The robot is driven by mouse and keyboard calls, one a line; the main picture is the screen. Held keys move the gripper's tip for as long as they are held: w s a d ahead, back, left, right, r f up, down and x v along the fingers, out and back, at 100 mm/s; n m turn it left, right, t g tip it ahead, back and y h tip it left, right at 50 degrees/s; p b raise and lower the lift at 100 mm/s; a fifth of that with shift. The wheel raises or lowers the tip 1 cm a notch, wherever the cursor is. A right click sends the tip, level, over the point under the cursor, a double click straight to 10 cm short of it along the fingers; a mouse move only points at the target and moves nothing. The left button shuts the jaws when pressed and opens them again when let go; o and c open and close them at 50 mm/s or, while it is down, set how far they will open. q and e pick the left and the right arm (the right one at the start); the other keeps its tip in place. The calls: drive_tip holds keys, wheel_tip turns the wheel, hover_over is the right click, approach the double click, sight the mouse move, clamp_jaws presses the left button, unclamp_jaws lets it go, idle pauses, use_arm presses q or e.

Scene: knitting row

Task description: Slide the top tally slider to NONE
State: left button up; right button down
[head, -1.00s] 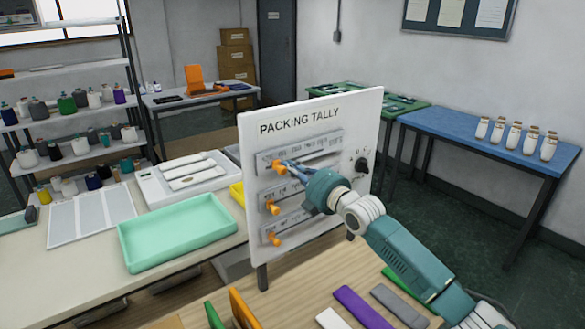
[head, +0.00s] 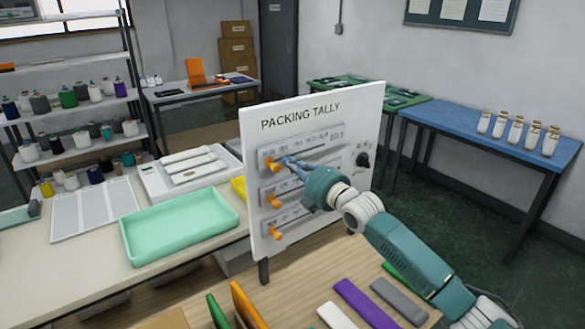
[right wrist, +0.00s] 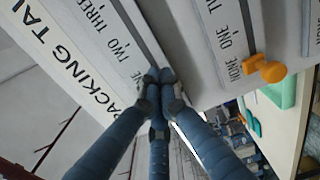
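The white packing tally board (head: 350,130) stands upright with three slider rows. The orange knob of the top slider (head: 273,163) is at the left end of its row, near the NONE label. The middle knob (head: 273,201) and bottom knob (head: 277,233) are also at the left ends of their rows. My right gripper (head: 287,162) has its fingertips together just right of the top knob, seemingly against it. In the right wrist view the fingertips (right wrist: 158,84) cover the top knob and part of NONE; the middle knob (right wrist: 266,68) shows beside NONE. My left gripper is out of view.
A dial (head: 363,160) sits on the board's right side. A wooden table (head: 310,280) with coloured bars lies in front. A mint tray (head: 180,228) is on the left table. A blue table (head: 470,135) with several jars stands to the right.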

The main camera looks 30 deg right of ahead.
drive_tip(key=s+p, duration=0.3)
drive_tip(key=s, duration=0.5)
drive_tip(key=shift+d, duration=0.3)
drive_tip(key=shift+w, duration=0.1)
